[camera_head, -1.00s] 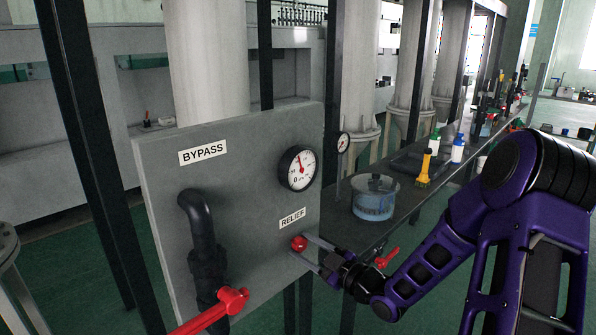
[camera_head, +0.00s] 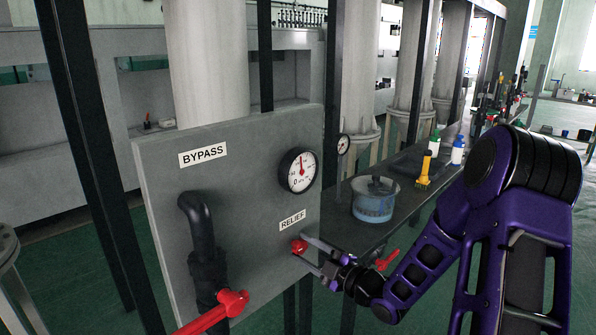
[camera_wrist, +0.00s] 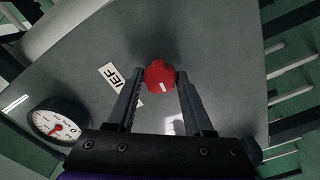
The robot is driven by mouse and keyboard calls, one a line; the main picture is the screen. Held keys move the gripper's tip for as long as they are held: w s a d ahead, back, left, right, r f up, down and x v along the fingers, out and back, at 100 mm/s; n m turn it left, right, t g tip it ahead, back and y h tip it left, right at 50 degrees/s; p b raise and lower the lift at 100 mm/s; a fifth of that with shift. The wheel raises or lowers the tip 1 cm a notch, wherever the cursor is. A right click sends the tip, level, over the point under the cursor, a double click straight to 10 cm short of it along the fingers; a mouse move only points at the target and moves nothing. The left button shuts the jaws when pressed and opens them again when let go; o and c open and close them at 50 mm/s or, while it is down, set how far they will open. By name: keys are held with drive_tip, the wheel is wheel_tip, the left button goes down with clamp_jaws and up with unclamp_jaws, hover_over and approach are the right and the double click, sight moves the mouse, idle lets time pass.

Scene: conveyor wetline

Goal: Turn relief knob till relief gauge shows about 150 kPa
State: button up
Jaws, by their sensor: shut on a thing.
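The red relief knob (camera_head: 299,246) sits on the grey panel (camera_head: 245,150) below the RELIEF label (camera_head: 292,220). In the wrist view the knob (camera_wrist: 160,73) has a white mark pointing toward the gripper's palm. My gripper (camera_head: 304,251) is shut on the knob, with one finger on each side, as the wrist view (camera_wrist: 160,82) also shows. The round white relief gauge (camera_head: 298,170) is above the label. Its red needle points nearly straight up; the fine scale figures are too small to read. The gauge (camera_wrist: 58,122) also shows at the wrist view's left.
A black pipe with a red bypass lever (camera_head: 232,302) is at the panel's lower left. A bench (camera_head: 345,236) to the right bears a clear tub (camera_head: 373,208) and a yellow brush (camera_head: 424,168). Another red handle (camera_head: 388,260) is close to my wrist. Dark posts stand around the panel.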

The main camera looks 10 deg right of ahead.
drive_tip(key=shift+f+n, duration=0.1)
drive_tip(key=shift+n, duration=0.8)
drive_tip(key=n, duration=0.3)
drive_tip(key=shift+n, duration=0.3)
idle(0.6)
drive_tip(key=shift+n, duration=1.7)
